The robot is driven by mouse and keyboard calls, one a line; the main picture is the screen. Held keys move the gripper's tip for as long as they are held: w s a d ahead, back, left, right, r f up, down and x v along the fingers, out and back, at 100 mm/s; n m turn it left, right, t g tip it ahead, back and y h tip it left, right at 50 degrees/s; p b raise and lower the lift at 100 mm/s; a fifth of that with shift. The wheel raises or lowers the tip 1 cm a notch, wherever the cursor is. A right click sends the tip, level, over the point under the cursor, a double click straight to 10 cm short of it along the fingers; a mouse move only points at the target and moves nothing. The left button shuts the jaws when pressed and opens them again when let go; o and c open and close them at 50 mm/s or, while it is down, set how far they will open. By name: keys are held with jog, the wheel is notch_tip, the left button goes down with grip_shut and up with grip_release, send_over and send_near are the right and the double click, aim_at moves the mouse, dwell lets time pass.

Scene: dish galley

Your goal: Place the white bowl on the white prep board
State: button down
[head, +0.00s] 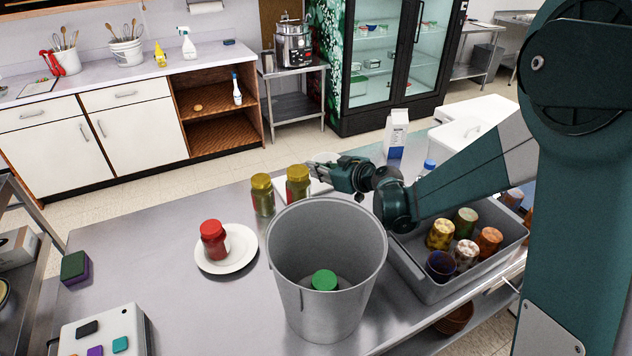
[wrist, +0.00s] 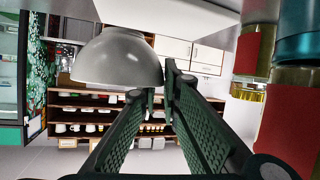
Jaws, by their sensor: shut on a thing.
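The white bowl (wrist: 118,60) hangs at the fingertips of my gripper (wrist: 160,95), which is shut on its rim. The wrist view is upside down, so the bowl is upright. In the head view only a little of the bowl (head: 325,156) shows behind my gripper (head: 322,170). The white prep board (head: 319,188) lies on the steel table under my gripper, partly hidden by a jar and the grey bucket. The board also shows at the top of the wrist view (wrist: 165,10), close to the bowl's base. I cannot tell whether they touch.
Two gold-lidded jars (head: 262,195) (head: 298,184) stand beside the board. A tall grey bucket (head: 330,285) with a green-lidded thing inside is in front. A grey bin (head: 405,262) of jars and a milk carton (head: 396,135) are right. A red jar (head: 213,240) stands on a plate (head: 240,255).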

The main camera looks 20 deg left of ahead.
jog(key=shift+f, duration=0.45)
jog(key=shift+f, duration=0.1)
jog(key=shift+f+b, duration=0.5)
jog(key=shift+f, duration=1.25)
jog(key=shift+f, duration=0.15)
jog(key=c, duration=2.5)
grip_release()
jog(key=shift+r, duration=0.2)
jog(key=p+v, duration=0.2)
jog(key=v, duration=1)
jog(key=shift+f, duration=0.1)
